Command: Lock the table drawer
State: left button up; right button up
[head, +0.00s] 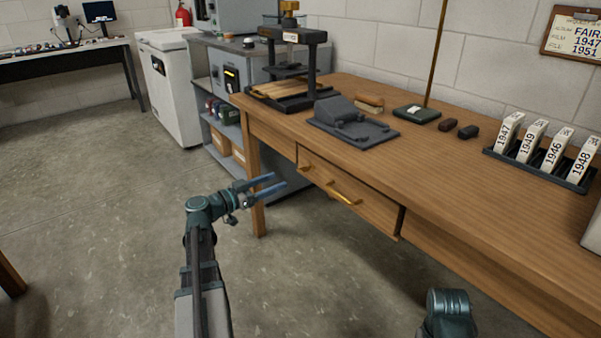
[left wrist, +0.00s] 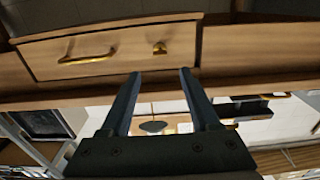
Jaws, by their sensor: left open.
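The wooden table drawer (head: 368,206) is in the front of the long table and looks shut or nearly so. A dark gap shows at its right end. It has a brass bar handle (head: 343,194) and, left of that, a small brass lock piece (head: 305,168). In the left wrist view, which is upside down, the drawer front (left wrist: 122,62) shows with the handle (left wrist: 87,49) and the lock piece (left wrist: 159,48). My left gripper (head: 279,182) is open and empty, left of the lock piece and apart from it; its fingers (left wrist: 160,74) show too. My right gripper is out of view.
A table leg (head: 255,190) stands just behind my left gripper. The floor (head: 110,210) at left is clear.

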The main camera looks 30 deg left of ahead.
pick_arm(q)
jog(key=x, duration=1)
jog(key=shift+w, duration=0.2)
jog(key=shift+d, duration=0.1)
grip_shut()
